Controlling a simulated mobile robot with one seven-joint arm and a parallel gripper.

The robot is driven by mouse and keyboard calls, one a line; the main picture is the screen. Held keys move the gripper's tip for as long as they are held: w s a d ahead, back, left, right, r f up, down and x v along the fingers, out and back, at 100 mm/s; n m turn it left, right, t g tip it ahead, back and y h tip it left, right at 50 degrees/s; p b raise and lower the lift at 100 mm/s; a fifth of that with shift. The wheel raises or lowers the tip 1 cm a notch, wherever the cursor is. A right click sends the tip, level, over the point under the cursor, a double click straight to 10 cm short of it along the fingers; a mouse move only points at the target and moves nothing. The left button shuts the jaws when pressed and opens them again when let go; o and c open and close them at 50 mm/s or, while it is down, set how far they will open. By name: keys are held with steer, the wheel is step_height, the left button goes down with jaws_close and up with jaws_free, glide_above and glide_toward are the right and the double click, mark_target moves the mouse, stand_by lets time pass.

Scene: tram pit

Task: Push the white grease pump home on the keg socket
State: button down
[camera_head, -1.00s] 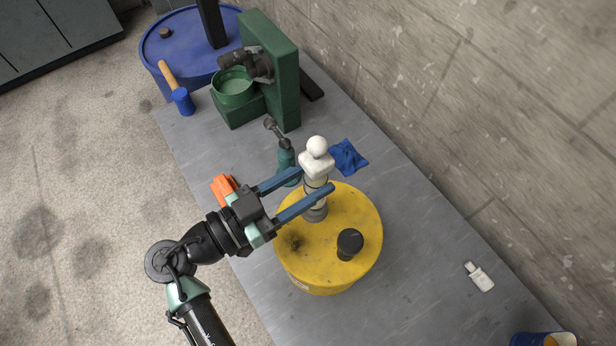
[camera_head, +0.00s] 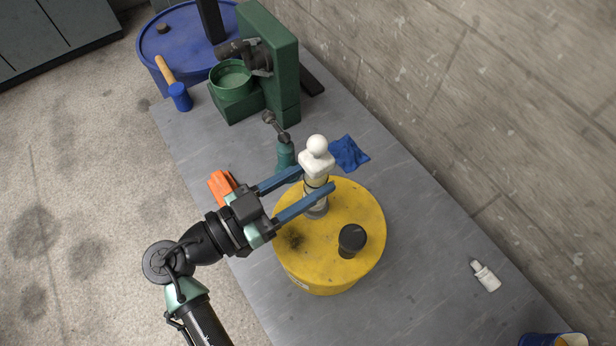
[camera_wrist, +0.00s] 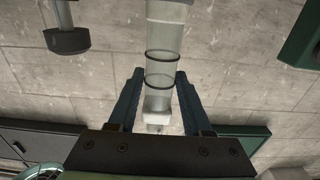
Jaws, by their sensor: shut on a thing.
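The white grease pump (camera_head: 316,164) has a round knob, a blocky white head and a pale ringed cylinder below. It stands about upright over the yellow keg (camera_head: 290,258). My gripper (camera_head: 316,179) is shut on the pump, one blue finger on each side below the head. The grey keg socket (camera_head: 316,211) shows just under the pump. I cannot tell how far the pump sits in it. In the wrist view, the pump (camera_wrist: 161,70) with two dark rings stands between the fingers of my gripper (camera_wrist: 159,76).
A black cap (camera_head: 352,238) rises from the keg. A teal tool (camera_head: 285,155), blue cloth (camera_head: 349,153) and orange object (camera_head: 222,186) lie near. A green press (camera_head: 283,70) stands behind. A white bottle (camera_head: 485,276) is at right; the bench between is clear.

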steer(key=shift+c, duration=1.3)
jaws_free()
steer(key=shift+f, duration=0.1)
steer(key=b+v, duration=0.5)
steer(key=v, duration=0.8)
